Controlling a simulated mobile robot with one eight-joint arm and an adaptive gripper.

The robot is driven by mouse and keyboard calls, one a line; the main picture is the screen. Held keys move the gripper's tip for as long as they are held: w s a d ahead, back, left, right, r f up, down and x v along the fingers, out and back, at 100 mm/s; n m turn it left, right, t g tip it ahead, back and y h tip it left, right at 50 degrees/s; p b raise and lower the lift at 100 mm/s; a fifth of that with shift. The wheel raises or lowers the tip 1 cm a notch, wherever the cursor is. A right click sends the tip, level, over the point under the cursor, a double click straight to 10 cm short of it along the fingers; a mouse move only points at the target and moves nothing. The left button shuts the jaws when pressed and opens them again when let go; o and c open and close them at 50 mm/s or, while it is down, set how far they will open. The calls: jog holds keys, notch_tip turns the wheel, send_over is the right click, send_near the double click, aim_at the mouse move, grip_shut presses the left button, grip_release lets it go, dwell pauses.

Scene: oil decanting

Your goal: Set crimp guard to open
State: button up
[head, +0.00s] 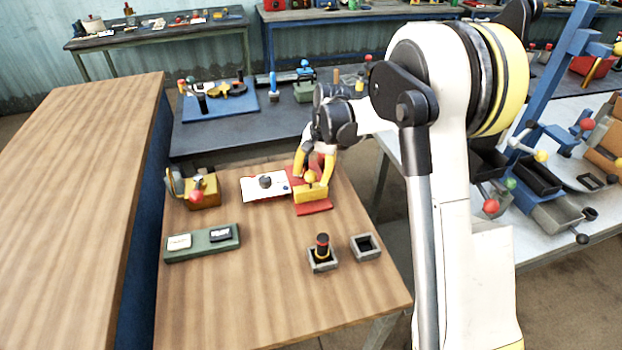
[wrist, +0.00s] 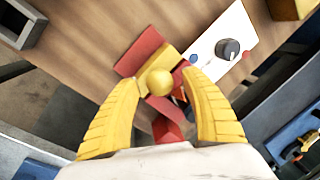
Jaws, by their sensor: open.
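What looks like the crimp guard is a yellow block (head: 310,195) with a yellow ball knob (head: 311,176) on a red base (head: 318,208), on the wooden table. In the wrist view the ball knob (wrist: 160,82) sits between the yellow fingers of my gripper (wrist: 159,78), with the red base (wrist: 140,50) beneath. My gripper (head: 314,170) is open, fingers spread on either side of the knob. A gap shows beside the knob in the wrist view; contact cannot be told. The far side of the base is partly hidden by the fingers.
A white panel with a black dial (head: 265,182) stands close beside the base. A yellow block with a red ball (head: 203,192) and a green tray (head: 203,243) lie left. Two grey square holders (head: 366,247) are nearer, one holding a black cylinder (head: 322,245). The table's front is clear.

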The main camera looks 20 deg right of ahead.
jog(key=shift+f, duration=0.3)
grip_shut()
jog(key=shift+s, duration=2.15)
grip_release()
jog(key=shift+s, duration=0.1)
jog(key=shift+r, duration=0.1)
